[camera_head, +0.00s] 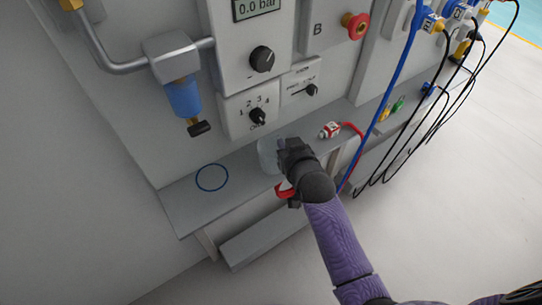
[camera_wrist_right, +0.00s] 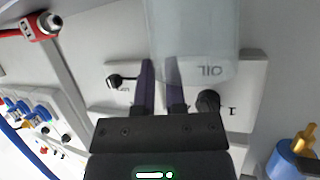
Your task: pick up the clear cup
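The clear cup (camera_head: 267,156) stands on the grey shelf, translucent and pale, partly hidden behind my right gripper (camera_head: 287,156) in the head view. In the right wrist view the cup (camera_wrist_right: 205,35) fills the top middle, with the word OIL upside down on it. The right gripper's two dark fingers (camera_wrist_right: 161,82) are apart with a narrow gap between them. One finger is at the cup's edge; the tip of the other looks paler, as if seen through the cup. Contact is not clear. My left gripper is not in view.
A blue ring (camera_head: 212,177) lies on the shelf (camera_head: 185,205) left of the cup. A red-and-white connector (camera_head: 330,130) with a red hose is to the right. A blue filter bowl (camera_head: 184,98) and control panels with knobs (camera_head: 262,59) rise behind. Cables hang at right.

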